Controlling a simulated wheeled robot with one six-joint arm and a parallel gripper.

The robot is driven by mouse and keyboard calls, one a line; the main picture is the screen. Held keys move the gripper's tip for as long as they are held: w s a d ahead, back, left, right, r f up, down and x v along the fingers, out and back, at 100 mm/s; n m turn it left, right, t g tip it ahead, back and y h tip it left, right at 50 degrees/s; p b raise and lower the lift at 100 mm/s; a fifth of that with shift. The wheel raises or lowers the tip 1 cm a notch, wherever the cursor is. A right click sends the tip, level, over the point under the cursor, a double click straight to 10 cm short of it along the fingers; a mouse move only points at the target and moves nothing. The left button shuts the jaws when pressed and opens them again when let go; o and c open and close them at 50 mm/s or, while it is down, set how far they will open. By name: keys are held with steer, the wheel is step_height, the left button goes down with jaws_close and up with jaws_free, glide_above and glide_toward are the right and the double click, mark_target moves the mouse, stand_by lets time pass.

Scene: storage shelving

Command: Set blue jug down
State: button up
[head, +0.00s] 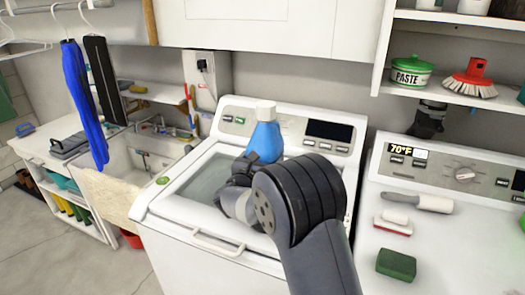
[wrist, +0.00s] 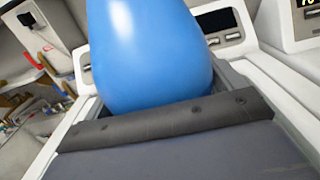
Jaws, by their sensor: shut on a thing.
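The blue jug (head: 265,138) has a pale cap and stands upright in my gripper, in front of the control panel of the left washer (head: 170,210). My gripper (head: 245,170) is shut on the jug's lower part; my arm hides some of the hold. In the wrist view the blue jug (wrist: 150,50) fills the upper middle, with a dark gripper pad (wrist: 165,122) across its lower edge. The jug is over the washer's glass lid (head: 205,178). I cannot tell whether its base touches anything.
A second white machine (head: 450,235) at the right bears a green sponge (head: 396,264), a brush (head: 394,222) and a white roller-like thing (head: 432,203). A shelf (head: 460,95) above it holds a green paste tin (head: 411,72) and a red brush (head: 471,80). A sink (head: 145,155) is at the left.

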steer(key=shift+r, duration=0.2)
steer(key=o, duration=1.8)
steer(key=shift+f, duration=0.25)
steer(key=shift+s+r, duration=0.1)
steer(key=shift+r, duration=0.05)
steer(key=b+v, duration=0.2)
steer(key=v, duration=1)
steer(key=shift+b, duration=0.3)
